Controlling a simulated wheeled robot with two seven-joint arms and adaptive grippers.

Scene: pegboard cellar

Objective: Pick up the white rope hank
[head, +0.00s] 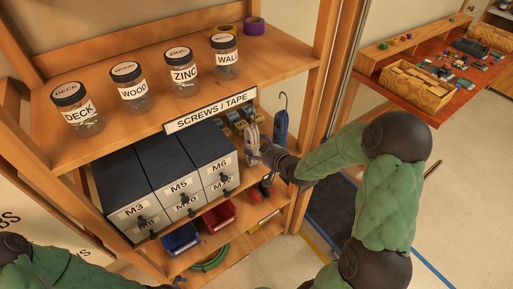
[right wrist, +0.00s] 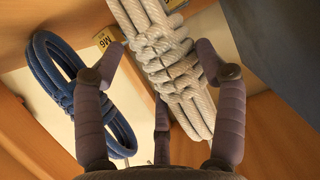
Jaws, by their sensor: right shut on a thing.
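The white rope hank (head: 252,139) hangs upright at the right end of the shelf below the SCREWS / TAPE label. My right gripper (head: 264,150) reaches it from the right in the head view. In the right wrist view the white rope hank (right wrist: 168,65) runs between the fingers of my right gripper (right wrist: 160,72), which is shut on its wrapped middle. The hank's lower end is partly hidden by the fingers in the head view. My left arm enters at the bottom left; only a small dark bit near the bottom edge may be its gripper.
A blue rope hank (head: 281,120) hangs on a hook just right of the white one. Labelled drawers (head: 165,180) stand to the left, with red (head: 218,216) and blue (head: 181,239) bins below. Jars (head: 130,87) stand on the upper shelf. A wooden post (head: 318,110) is close on the right.

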